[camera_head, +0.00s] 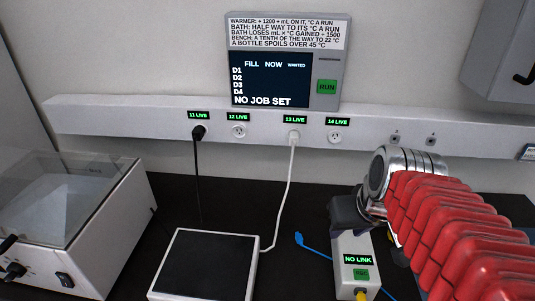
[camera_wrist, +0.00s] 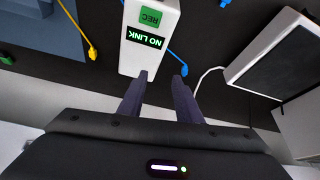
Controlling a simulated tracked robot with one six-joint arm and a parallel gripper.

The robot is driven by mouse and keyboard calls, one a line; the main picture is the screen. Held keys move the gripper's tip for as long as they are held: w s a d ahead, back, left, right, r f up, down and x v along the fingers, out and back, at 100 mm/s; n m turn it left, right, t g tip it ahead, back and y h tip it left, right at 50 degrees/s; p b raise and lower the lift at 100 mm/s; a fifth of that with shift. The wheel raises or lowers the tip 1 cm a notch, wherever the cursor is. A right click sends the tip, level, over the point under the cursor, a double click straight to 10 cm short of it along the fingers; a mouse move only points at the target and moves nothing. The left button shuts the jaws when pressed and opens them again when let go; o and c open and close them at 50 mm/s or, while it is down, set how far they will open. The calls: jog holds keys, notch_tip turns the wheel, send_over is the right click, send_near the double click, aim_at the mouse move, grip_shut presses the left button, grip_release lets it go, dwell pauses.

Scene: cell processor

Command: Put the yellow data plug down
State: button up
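A yellow plug (camera_wrist: 92,52) on a yellow cable lies on the dark bench, beside the white link box (camera_wrist: 150,22), in the wrist view. In the head view a yellow piece (camera_head: 361,294) shows at the near end of the link box (camera_head: 343,245); I cannot tell if it is the same plug. The box reads NO LINK and has a green REC button. My gripper (camera_wrist: 160,77) is open, its two dark fingers apart with nothing seen between them, by one end of the box. In the head view my gripper (camera_head: 350,212) is over the box's far end.
A blue plug (camera_wrist: 184,71) lies on the other side of the box, also in the head view (camera_head: 299,239). A dark-topped device (camera_head: 205,262) stands left, its white cord in socket 13. A clear-lidded bath (camera_head: 65,215) is far left. The wall screen (camera_head: 271,78) reads NO JOB SET.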

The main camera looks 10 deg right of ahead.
jog(key=s+a+n, duration=0.1)
jog(key=s+a, duration=0.3)
jog(key=a, duration=0.4)
jog(key=shift+a+f+t+y, duration=0.2)
jog(key=shift+a+t+y, duration=0.1)
jog(key=shift+s+d, duration=0.1)
